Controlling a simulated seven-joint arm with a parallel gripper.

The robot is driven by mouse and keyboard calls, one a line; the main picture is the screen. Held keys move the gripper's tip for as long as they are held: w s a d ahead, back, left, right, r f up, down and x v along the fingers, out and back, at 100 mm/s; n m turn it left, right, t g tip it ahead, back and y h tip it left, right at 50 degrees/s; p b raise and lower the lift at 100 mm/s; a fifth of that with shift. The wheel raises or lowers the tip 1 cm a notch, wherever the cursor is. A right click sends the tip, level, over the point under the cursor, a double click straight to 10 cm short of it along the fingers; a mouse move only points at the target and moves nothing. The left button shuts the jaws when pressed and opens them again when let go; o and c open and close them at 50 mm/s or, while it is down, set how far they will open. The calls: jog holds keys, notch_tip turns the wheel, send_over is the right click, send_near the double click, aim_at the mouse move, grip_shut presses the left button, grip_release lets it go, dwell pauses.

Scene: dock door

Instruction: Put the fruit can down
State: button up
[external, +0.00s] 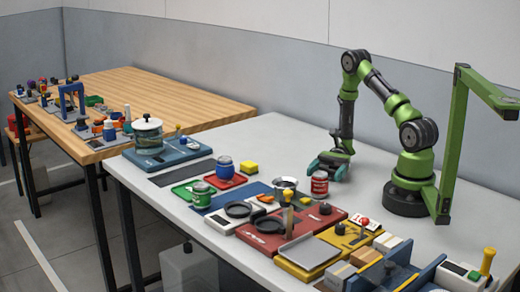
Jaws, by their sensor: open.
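A red can with a pale label (320,184), likely the fruit can, stands upright on the white table (270,140). Its label is too small to read. My gripper (326,168) is open and low over the table, right behind the can in the external view. Part of the gripper overlaps the can's top in the picture, so I cannot tell whether the fingers touch it. A green can (202,195) stands on a green tray farther left.
A metal pot (286,187) stands just left of the red can. The table behind my gripper is clear. A green frame (455,140) rises at right.

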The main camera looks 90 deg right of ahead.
jog(key=v, duration=0.9)
jog(key=shift+d, duration=0.15)
jog(key=shift+s+d+r, duration=0.1)
jog(key=shift+d, duration=0.05)
jog(key=w+a+r+n+h, duration=0.2)
jog(key=a+r+n+h, duration=1.2)
jog(key=a+r+n, duration=0.4)
notch_tip(320, 180, up, 3)
jog(key=shift+w+a+f+h, duration=0.1)
jog(key=shift+w+a+h, duration=0.15)
jog(key=shift+a, duration=0.95)
jog(key=shift+o, duration=0.5)
jog(key=shift+s+a+r+n, duration=0.1)
jog(key=shift+a+r+n, duration=0.1)
jog(key=shift+r+n, duration=0.15)
